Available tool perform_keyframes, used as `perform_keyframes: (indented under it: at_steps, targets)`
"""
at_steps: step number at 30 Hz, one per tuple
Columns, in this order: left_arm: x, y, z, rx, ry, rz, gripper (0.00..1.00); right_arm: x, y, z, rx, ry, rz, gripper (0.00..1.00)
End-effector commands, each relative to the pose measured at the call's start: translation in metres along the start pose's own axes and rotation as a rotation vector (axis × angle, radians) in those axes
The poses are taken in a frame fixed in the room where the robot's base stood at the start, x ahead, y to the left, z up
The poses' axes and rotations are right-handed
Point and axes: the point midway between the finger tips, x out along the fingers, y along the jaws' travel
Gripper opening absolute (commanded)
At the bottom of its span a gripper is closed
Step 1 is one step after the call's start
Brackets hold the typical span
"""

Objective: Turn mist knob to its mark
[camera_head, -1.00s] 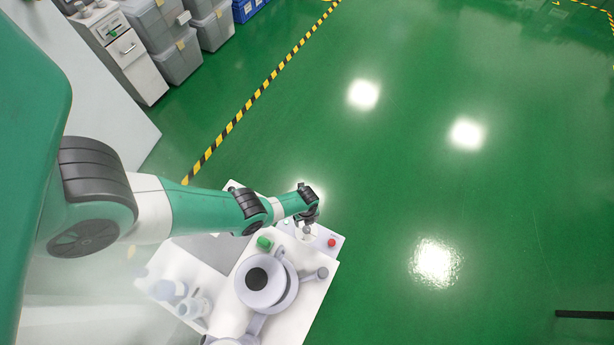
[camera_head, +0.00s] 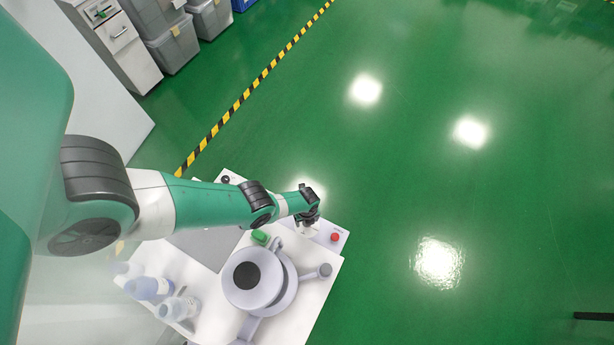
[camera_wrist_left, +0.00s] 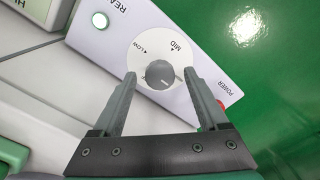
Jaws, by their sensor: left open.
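The mist knob (camera_wrist_left: 160,74) is a small grey round knob on a white dial (camera_wrist_left: 140,48) marked LOW and MID, seen in the left wrist view. The knob's pointer line is too faint to read. My left gripper (camera_wrist_left: 160,76) is open, with one finger on each side of the knob; a gap shows at both sides. In the head view my left gripper (camera_head: 308,215) is over the panel at the cart's far end and hides the knob. My right gripper is in neither view.
On the white cart top (camera_head: 205,280) stand a round grey device (camera_head: 258,283) and several bottles (camera_head: 180,308). Open green floor lies to the right.

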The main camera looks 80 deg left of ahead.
Motion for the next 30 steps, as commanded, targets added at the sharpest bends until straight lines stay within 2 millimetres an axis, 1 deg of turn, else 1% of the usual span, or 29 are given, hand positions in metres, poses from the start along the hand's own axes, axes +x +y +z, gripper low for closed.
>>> perform_keyframes:
  at_steps: [2,3,5,9,14,15,23,30]
  targets:
    - [-0.0007,-0.0001,0.0000,0.000,0.000,0.000,0.76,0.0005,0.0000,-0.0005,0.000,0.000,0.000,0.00]
    - [-0.0007,-0.0001,0.0000,0.000,0.000,0.000,0.73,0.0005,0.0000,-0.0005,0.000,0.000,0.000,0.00]
    - [-0.0006,0.0000,0.0000,0.000,0.000,0.000,0.62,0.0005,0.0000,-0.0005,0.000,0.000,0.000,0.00]
    - [-0.0006,0.0000,0.0000,0.000,0.000,0.000,0.37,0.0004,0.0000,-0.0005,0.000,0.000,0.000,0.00]
    - [-0.0005,0.0001,0.0000,0.000,0.000,0.000,0.08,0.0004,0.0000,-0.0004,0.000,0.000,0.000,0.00]
    - [-0.0005,0.0001,0.0000,0.000,0.000,0.000,0.01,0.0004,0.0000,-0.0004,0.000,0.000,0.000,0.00]
    - [-0.0003,0.0001,0.0000,-0.011,0.000,0.000,0.00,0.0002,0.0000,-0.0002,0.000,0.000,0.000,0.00]
    - [0.0001,0.0004,-0.0001,-0.089,0.000,0.001,0.00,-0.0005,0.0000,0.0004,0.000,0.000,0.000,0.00]
